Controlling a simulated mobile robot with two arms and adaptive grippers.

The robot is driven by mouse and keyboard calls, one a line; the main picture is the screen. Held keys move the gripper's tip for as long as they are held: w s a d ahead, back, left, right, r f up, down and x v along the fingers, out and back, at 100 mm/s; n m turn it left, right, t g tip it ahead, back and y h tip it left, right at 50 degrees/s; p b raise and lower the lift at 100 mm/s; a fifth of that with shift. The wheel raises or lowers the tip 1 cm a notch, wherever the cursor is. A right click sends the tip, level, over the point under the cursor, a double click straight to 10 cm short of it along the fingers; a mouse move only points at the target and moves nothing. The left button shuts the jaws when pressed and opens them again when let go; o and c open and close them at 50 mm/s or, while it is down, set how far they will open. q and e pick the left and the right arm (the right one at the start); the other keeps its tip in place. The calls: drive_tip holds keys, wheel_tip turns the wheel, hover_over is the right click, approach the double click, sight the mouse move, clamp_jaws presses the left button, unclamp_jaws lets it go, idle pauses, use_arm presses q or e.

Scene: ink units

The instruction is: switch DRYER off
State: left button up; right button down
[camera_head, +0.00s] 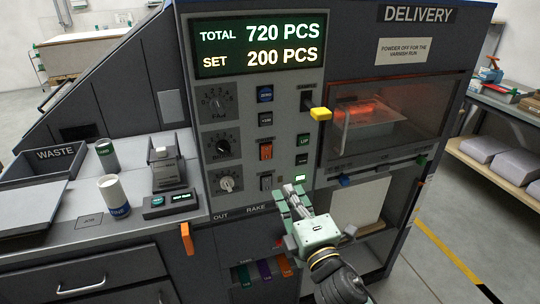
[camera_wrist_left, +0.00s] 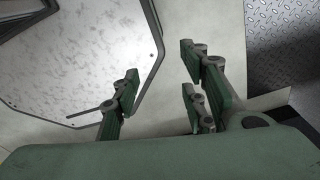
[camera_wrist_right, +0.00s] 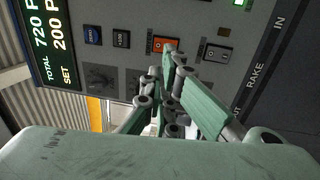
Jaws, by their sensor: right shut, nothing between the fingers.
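The control panel (camera_head: 311,80) fills the middle of the head view, with an orange rocker switch (camera_head: 265,151) and a grey rocker (camera_head: 266,182) below it. The orange rocker (camera_wrist_right: 163,44) and the grey rocker (camera_wrist_right: 216,53) also show in the right wrist view. My left gripper (camera_wrist_left: 160,75) is open and empty, away from the panel.
A yellow-ended lever (camera_head: 320,114) sticks out right of the panel, beside the glowing DELIVERY window (camera_head: 390,112). Knobs (camera_head: 222,146) line the panel's left. Cans (camera_head: 114,195) and a WASTE tray (camera_head: 55,155) stand on the left counter. An orange handle (camera_head: 187,238) hangs below.

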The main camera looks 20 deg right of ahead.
drive_tip(key=p, duration=0.2)
approach(268, 150)
drive_tip(key=w, duration=0.2)
drive_tip(key=w+p, duration=0.1)
drive_tip(key=w, duration=0.4)
drive_tip(key=shift+a+r+p, duration=0.2)
drive_tip(key=shift+r+p, duration=0.2)
use_arm(q)
drive_tip(key=r, duration=0.1)
drive_tip(key=w+r, duration=0.1)
drive_tip(key=r, duration=0.2)
drive_tip(key=shift+w+d, duration=0.15)
drive_tip(key=shift+w, duration=0.1)
use_arm(e)
drive_tip(key=shift+w+r, duration=0.15)
drive_tip(key=shift+w, duration=0.15)
use_arm(q)
drive_tip(key=shift+w, duration=0.15)
use_arm(e)
drive_tip(key=shift+d, duration=0.1)
